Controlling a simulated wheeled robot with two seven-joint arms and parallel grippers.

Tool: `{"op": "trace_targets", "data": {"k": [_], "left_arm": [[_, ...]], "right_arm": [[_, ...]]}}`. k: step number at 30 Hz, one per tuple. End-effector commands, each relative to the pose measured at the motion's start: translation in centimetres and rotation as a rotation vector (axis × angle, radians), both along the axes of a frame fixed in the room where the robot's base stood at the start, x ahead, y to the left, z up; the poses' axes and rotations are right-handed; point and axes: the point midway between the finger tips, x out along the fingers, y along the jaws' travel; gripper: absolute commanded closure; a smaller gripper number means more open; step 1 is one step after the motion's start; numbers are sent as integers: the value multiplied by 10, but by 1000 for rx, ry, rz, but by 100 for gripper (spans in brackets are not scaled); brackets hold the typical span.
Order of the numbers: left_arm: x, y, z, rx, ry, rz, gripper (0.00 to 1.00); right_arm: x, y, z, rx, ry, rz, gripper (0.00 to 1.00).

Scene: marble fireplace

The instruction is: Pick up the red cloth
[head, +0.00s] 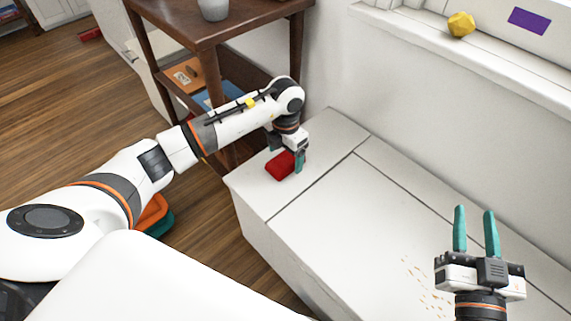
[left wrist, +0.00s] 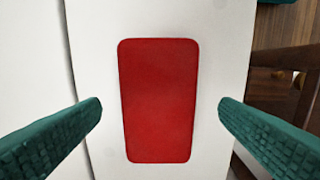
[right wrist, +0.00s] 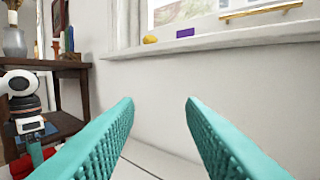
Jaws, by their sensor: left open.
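The red cloth (head: 281,166) lies folded flat on the white cabinet top, near its far left end. In the left wrist view the cloth (left wrist: 159,100) is a red rounded rectangle between the two fingers. My left gripper (head: 299,162) points down over the cloth, open, with one teal finger seen at the cloth's right side. The left wrist view shows both teal fingers (left wrist: 160,118) spread wide, one on each side of the cloth and apart from it. My right gripper (head: 475,232) is open and empty at the right; its fingers (right wrist: 160,105) also show in the right wrist view.
The white cabinet top (head: 345,230) is mostly bare, with small orange crumbs (head: 425,285) near my right gripper. A dark wooden shelf table (head: 220,25) with a grey vase (head: 213,9) stands behind my left arm. A window sill (head: 450,50) holds a yellow object (head: 461,24).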

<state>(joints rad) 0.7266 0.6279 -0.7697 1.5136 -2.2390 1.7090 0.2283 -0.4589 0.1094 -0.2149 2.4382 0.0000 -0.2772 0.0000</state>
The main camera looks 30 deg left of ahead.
Motion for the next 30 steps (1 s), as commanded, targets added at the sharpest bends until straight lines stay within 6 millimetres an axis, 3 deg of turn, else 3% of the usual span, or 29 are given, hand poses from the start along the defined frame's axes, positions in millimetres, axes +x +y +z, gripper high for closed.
{"op": "trace_targets", "data": {"k": [6,15,17,24,30], "left_arm": [[0,0,-20,-1,-1,-1,15],[0,0,-22,0,-1,-1,15],[0,0,-22,0,-1,-1,22],[0,0,-22,0,-1,-1,61],[0,0,-22,0,-1,-1,64]], "right_arm": [[-3,3,23,41,-156,9,64],[-5,3,28,49,-184,11,64],[-5,3,28,49,-183,11,64],[-5,3,28,49,-182,10,64],[-4,3,28,48,-181,10,64]]}}
